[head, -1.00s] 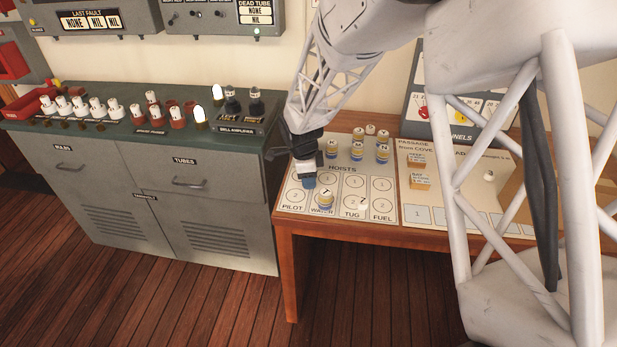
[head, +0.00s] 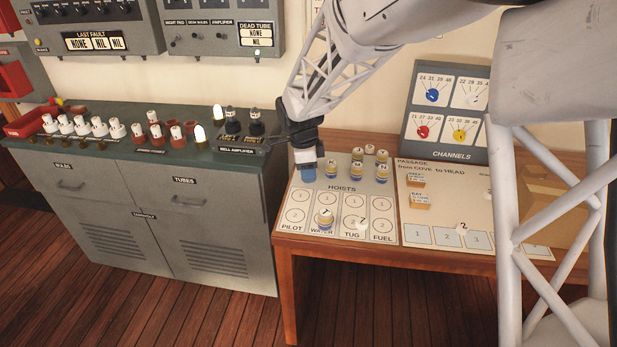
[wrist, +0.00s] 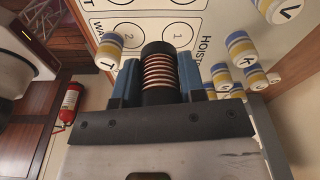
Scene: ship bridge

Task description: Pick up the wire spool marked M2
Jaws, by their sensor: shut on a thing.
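My gripper (head: 308,173) is near the left edge of the HOISTS board in the head view, with its blue fingers pointing down. In the wrist view, its blue fingers (wrist: 155,80) are shut on a wire spool (wrist: 159,70) with copper-coloured windings and dark ends. The spool sits between the fingers; no M2 mark shows on its visible side. In the head view the spool is hidden by the gripper, and I cannot tell whether it touches anything below.
Striped lettered pieces (head: 354,173) stand at the back of the HOISTS board (head: 342,205); another (head: 325,221) stands near its front. A green-topped cabinet (head: 140,135) at left holds bulbs and tubes. A CHANNELS panel (head: 447,112) stands at the back right.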

